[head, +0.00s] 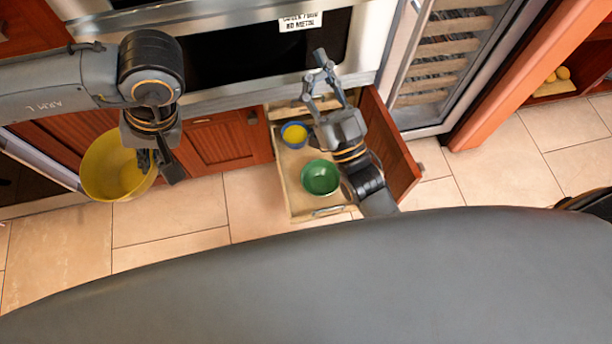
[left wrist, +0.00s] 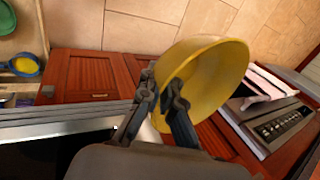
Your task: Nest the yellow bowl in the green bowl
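The yellow bowl (head: 101,167) hangs tilted in the air at the left, in front of the red cabinet doors. My left gripper (head: 160,170) is shut on its rim. In the left wrist view the fingers (left wrist: 162,95) pinch the edge of the yellow bowl (left wrist: 215,75), whose inside faces sideways. The green bowl (head: 320,178) sits upright and empty in the open drawer, well to the right of the yellow bowl; part of it shows in the left wrist view (left wrist: 5,18). My right gripper (head: 318,80) is open and empty above the drawer's back right.
The microwave front (head: 245,50) rises behind. A wine rack door (head: 415,70) stands at the right. Tiled floor (head: 185,215) in front is clear.

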